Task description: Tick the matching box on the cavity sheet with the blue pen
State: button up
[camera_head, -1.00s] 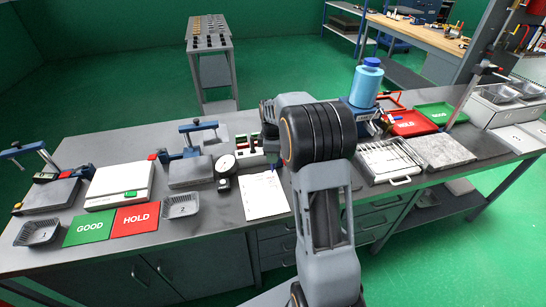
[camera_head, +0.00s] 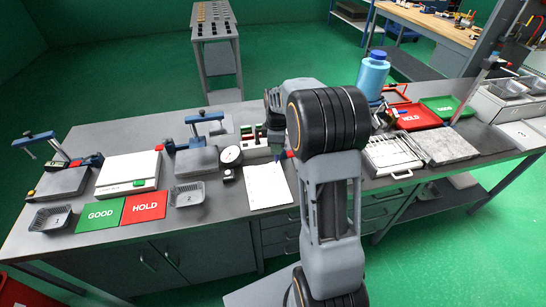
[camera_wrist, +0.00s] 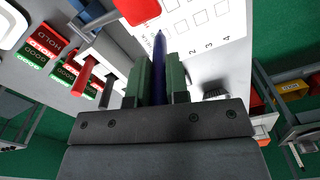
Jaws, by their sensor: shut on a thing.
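The white cavity sheet (camera_head: 266,187) lies flat near the front edge of the bench, left of my arm. In the wrist view the sheet (camera_wrist: 200,40) shows rows of empty-looking boxes and the numbers 2, 3 and 4. My gripper (camera_wrist: 160,80) is shut on the dark blue pen (camera_wrist: 159,60), which sits between the green finger pads. The pen's far end points toward the sheet and overlaps it in the picture; I cannot tell whether it touches.
Grey tray 1 (camera_head: 50,218), a green GOOD card (camera_head: 100,214), a red HOLD card (camera_head: 145,206) and grey tray 2 (camera_head: 187,195) line the bench front. A dial gauge (camera_head: 229,156) stands behind the sheet. A wire-racked tray (camera_head: 392,154) and blue bottle (camera_head: 372,75) are at right.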

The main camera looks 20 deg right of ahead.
jog(key=shift+s+a+f+b, duration=0.15)
jog(key=shift+s+f+b, duration=0.15)
jog(key=shift+f+b, duration=0.6)
jog(key=shift+s+a+f+b, duration=0.1)
jog(key=shift+s+f+b, duration=0.15)
jog(key=shift+f+b, duration=0.6)
jog(key=shift+s+a+f+b, duration=0.15)
jog(key=shift+s+f+b, duration=0.25)
jog(key=shift+f, duration=0.85)
jog(key=shift+w+f, duration=0.1)
jog(key=shift+f, duration=0.2)
jog(key=shift+s+d, duration=0.1)
jog(key=shift+s, duration=0.1)
jog(key=shift+s, duration=0.15)
dwell(0.6)
jog(key=shift+w+d, duration=0.4)
jog(key=shift+d, duration=0.05)
dwell(1.0)
jog(key=shift+r, duration=0.15)
jog(key=shift+r+p, duration=2.2)
jog(key=shift+r, duration=0.7)
